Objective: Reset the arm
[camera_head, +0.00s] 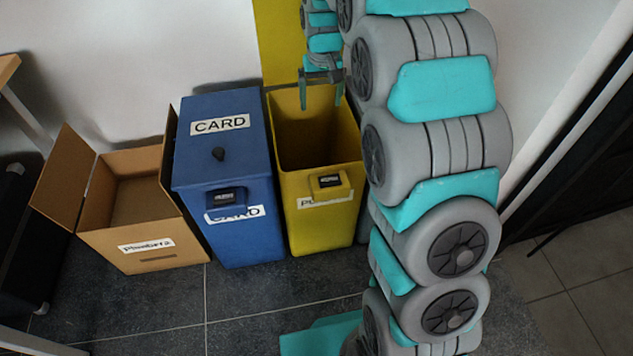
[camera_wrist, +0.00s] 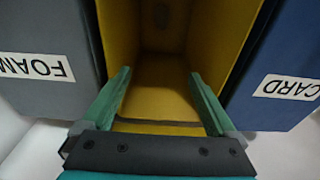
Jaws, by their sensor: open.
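My gripper (camera_head: 322,92) is open and points down over the yellow bin (camera_head: 325,222), whose lid stands raised against the wall. In the wrist view my gripper (camera_wrist: 160,88) shows its two green fingers spread wide, with nothing between them. Below the fingers, the inside of the yellow bin (camera_wrist: 160,88) looks empty, though its far end is dark. My arm covers part of the bin's right side in the head view.
A blue bin (camera_head: 222,165) labelled CARD stands shut, left of the yellow bin. An open cardboard box (camera_head: 150,250) stands farther left. A FOAM-labelled bin (camera_wrist: 40,68) shows in the wrist view. Tiled floor (camera_head: 180,315) lies clear in front.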

